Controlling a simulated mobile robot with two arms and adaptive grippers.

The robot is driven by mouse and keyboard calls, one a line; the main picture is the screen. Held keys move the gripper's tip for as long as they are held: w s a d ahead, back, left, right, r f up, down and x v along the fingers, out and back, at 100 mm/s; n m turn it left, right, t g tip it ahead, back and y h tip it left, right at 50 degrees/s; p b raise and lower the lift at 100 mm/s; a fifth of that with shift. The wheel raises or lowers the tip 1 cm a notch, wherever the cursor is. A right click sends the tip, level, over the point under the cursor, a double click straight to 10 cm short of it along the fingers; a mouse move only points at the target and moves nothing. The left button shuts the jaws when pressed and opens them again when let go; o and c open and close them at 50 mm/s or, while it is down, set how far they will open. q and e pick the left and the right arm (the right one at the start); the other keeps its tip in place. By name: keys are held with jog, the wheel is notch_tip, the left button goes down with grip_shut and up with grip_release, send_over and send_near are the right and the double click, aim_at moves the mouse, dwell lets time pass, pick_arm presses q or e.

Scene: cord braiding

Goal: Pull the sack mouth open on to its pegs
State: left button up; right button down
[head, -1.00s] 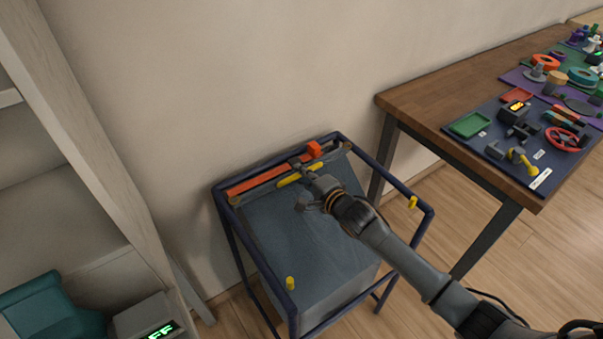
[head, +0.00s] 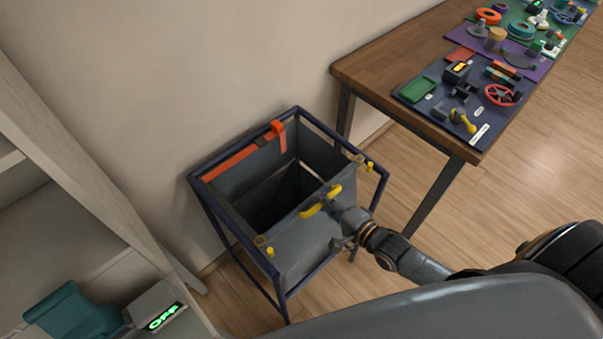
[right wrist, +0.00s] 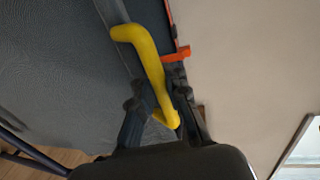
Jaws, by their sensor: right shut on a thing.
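The grey sack (head: 298,240) hangs in a dark blue frame (head: 231,231), with its mouth spread and its dark inside showing. Its rear edge lies along the orange bar (head: 229,163). The yellow handle (head: 321,201) is on its front edge. My right gripper (head: 333,207) is shut on this handle near the frame's front rail; the handle also shows between the fingers in the right wrist view (right wrist: 151,62). A yellow peg (head: 270,252) and another yellow peg (head: 370,167) stand on the front corners. The edge's tan ends are close beside the pegs; I cannot tell whether they are hooked.
An orange clip (head: 279,136) is on the rear bar. A wooden table (head: 375,72) with several tools stands at the right. A pale shelf (head: 98,180) is at the left, with a grey box (head: 154,308) showing green letters. Floor is clear right of the frame.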

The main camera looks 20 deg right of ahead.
jog(key=v, duration=0.2)
jog(key=f+p+v, duration=0.1)
jog(key=v, duration=0.1)
jog(key=shift+s+d, duration=0.1)
jog(key=shift+s, duration=0.05)
jog(key=shift+s, duration=0.1)
jog(key=c, duration=1.5)
grip_release()
jog(key=shift+s+d, duration=0.1)
jog(key=shift+o, duration=0.8)
jog(key=shift+s+r, duration=0.1)
jog(key=shift+s, duration=0.05)
jog(key=v, duration=1.2)
jog(key=shift+d, duration=0.15)
